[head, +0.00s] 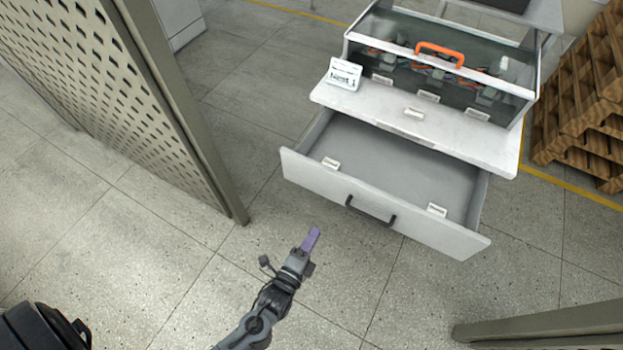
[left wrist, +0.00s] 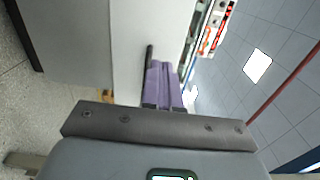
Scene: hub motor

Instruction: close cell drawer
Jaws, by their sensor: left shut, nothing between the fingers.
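The cell drawer (head: 400,184) is pulled out below the white worktop of the cabinet. Its front panel (head: 320,184) faces me and carries a dark bar handle (head: 371,211). The drawer looks empty inside. My left gripper (head: 311,240) is shut, with purple fingers, in front of the drawer and lower left of the handle, apart from it in the head view. In the left wrist view the shut purple fingers (left wrist: 163,85) point toward a pale panel, with a dark bar beside them. My right gripper is not in view.
A glazed case (head: 440,60) with an orange handle (head: 440,54) and a "Nest 1" sign (head: 343,74) stand on the worktop (head: 420,125). A perforated panel (head: 110,95) stands at left. Wooden pallets (head: 590,110) are at right. The floor before the drawer is clear.

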